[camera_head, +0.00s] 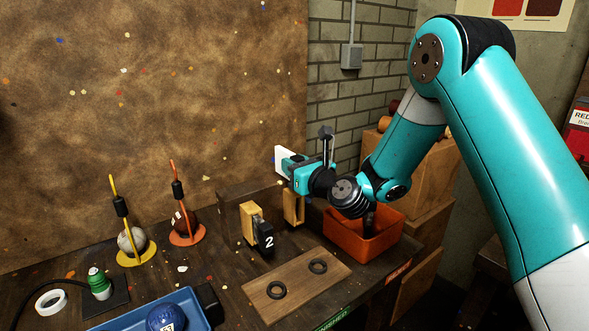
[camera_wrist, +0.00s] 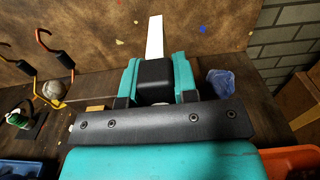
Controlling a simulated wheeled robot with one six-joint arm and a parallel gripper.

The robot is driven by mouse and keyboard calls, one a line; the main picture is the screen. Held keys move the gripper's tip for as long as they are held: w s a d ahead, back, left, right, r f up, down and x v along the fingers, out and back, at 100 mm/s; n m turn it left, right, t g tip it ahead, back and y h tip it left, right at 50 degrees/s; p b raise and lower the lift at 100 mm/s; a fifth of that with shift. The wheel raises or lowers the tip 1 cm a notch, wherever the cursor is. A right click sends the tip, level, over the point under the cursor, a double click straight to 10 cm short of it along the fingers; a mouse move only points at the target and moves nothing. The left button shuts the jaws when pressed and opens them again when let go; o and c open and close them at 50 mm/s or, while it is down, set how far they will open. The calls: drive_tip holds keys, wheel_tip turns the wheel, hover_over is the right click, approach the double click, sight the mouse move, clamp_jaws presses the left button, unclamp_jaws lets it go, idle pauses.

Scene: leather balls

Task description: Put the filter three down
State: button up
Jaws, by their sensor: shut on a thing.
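My gripper (camera_head: 288,166) is raised above the back right of the bench, in front of the leather-like backboard. In the wrist view its two teal fingers (camera_wrist: 156,78) are shut on a black block, which I take to be filter three (camera_wrist: 154,72). A white plate (camera_head: 281,157) sticks out past the fingers and seems to belong to the held filter; no number shows on it. A black filter marked 2 (camera_head: 264,238) sits at a wooden block (camera_head: 249,221). Another wooden block (camera_head: 293,208) stands below my gripper.
A wooden board (camera_head: 297,284) with two black rings (camera_head: 318,266) lies at the front. An orange bin (camera_head: 347,241) stands right, under my arm. Two balls on stands (camera_head: 132,239) (camera_head: 185,220), a green-capped bottle (camera_head: 98,281) and a blue tray (camera_head: 120,321) are left.

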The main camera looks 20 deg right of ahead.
drive_tip(key=shift+f+b, duration=0.35)
drive_tip(key=o, duration=0.9)
drive_tip(key=shift+o, duration=0.2)
drive_tip(key=shift+r, duration=0.1)
